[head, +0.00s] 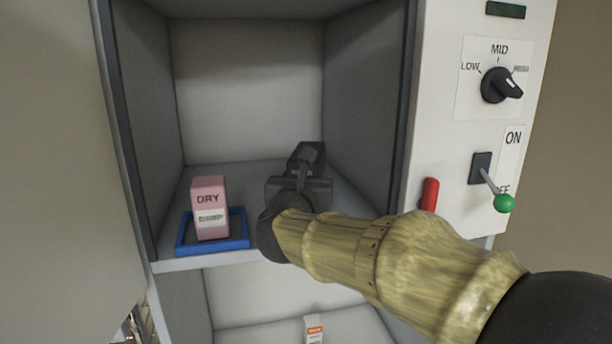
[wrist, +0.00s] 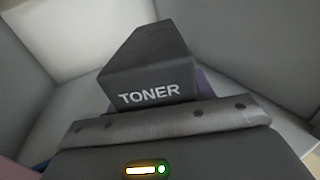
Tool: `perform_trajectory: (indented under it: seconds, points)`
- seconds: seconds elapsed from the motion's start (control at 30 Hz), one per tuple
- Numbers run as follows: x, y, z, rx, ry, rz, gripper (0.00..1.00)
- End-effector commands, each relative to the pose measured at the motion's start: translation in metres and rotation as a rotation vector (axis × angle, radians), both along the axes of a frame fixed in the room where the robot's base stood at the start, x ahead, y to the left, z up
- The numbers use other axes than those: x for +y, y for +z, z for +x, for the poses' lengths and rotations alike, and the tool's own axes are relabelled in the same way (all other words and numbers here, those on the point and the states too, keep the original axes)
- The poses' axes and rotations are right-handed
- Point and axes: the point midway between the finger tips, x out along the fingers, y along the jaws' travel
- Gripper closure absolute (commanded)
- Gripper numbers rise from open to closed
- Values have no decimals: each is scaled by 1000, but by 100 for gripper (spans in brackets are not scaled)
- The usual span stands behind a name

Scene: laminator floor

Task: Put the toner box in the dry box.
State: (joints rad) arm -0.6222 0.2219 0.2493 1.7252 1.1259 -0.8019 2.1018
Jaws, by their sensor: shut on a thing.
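The toner box (wrist: 150,75) is dark grey with white TONER lettering in the wrist view. In the head view its dark top (head: 309,151) shows just beyond my gripper (head: 303,178). My gripper is shut on the toner box, inside the open upper compartment of a grey cabinet (head: 250,90), over the right part of its shelf. My gripper and arm hide the lower part of the box, so I cannot tell whether it touches the shelf. A pink box marked DRY (head: 209,205) stands upright in a blue-rimmed tray (head: 246,229) at the shelf's front left.
A large grey panel (head: 55,170) stands left of the opening. To the right are a dial (head: 498,86), a green-knobbed lever (head: 503,202) and a red handle (head: 430,194). A lower compartment holds a small white-and-orange box (head: 314,330). The shelf behind the tray is clear.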

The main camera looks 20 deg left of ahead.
Motion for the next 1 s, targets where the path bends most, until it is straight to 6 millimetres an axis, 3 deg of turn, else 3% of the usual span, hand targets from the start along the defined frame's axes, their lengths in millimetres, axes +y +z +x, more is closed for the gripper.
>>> perform_trajectory:
  seconds: [0.23, 0.27, 0.33, 0.37, 1.0]
  points:
    - [0, -1, 0, -4, -1, 2, 85]
    - [0, -1, 0, 0, 0, 0, 42]
    - [0, -1, 0, 0, 0, 0, 28]
    - [0, -1, 0, 0, 0, 0, 26]
    - [-1, -1, -7, -2, 0, 2, 26]
